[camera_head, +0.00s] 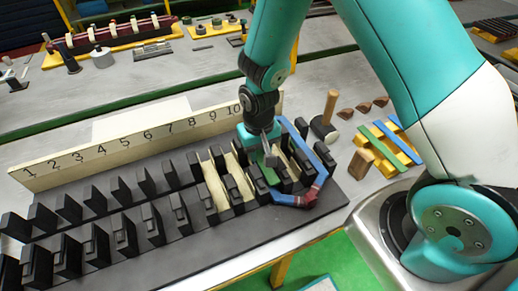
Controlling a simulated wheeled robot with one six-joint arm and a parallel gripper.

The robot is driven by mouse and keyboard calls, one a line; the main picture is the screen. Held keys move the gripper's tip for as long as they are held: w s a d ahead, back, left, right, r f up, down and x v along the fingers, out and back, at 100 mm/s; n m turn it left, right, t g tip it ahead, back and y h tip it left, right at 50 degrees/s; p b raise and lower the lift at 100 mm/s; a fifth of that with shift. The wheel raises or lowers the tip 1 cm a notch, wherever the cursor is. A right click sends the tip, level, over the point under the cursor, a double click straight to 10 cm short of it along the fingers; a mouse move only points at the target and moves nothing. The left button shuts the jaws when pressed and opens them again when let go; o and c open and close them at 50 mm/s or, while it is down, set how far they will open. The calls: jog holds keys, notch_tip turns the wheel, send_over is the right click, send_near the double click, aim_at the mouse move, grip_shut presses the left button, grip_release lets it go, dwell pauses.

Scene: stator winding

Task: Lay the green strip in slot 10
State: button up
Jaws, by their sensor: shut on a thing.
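The black stator block (130,268) has two rows of dark teeth with slots between them. A white number board (100,155) stands behind it; its figure 10 shows left of my arm. My gripper (264,160) is over the right part of the block, among the teeth, and shut on a green strip (267,174). The strip points down between teeth, right of a cream-lined slot (238,170). My gripper and the teeth hide part of it. I cannot tell which slot it is over or whether it touches the bottom.
A blue coil with a red part (310,195) loops around the block's right end, close to my gripper. A yellow rack (392,150) with another green strip (379,147) and a blue strip (399,133), a mallet (326,118) and a wooden block (361,163) stand to the right.

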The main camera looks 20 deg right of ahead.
aim_at(259, 155)
jog(key=shift+f+b, duration=0.7)
jog(key=shift+f, duration=0.35)
jog(key=shift+f+b, duration=0.4)
jog(key=shift+f, duration=0.2)
dwell(0.5)
jog(key=o, duration=1.1)
jog(key=shift+r, duration=0.15)
jog(key=shift+r+p, duration=0.7)
notch_tip(259, 155, up, 8)
jog(key=p, duration=0.6)
jog(key=shift+f, duration=0.25)
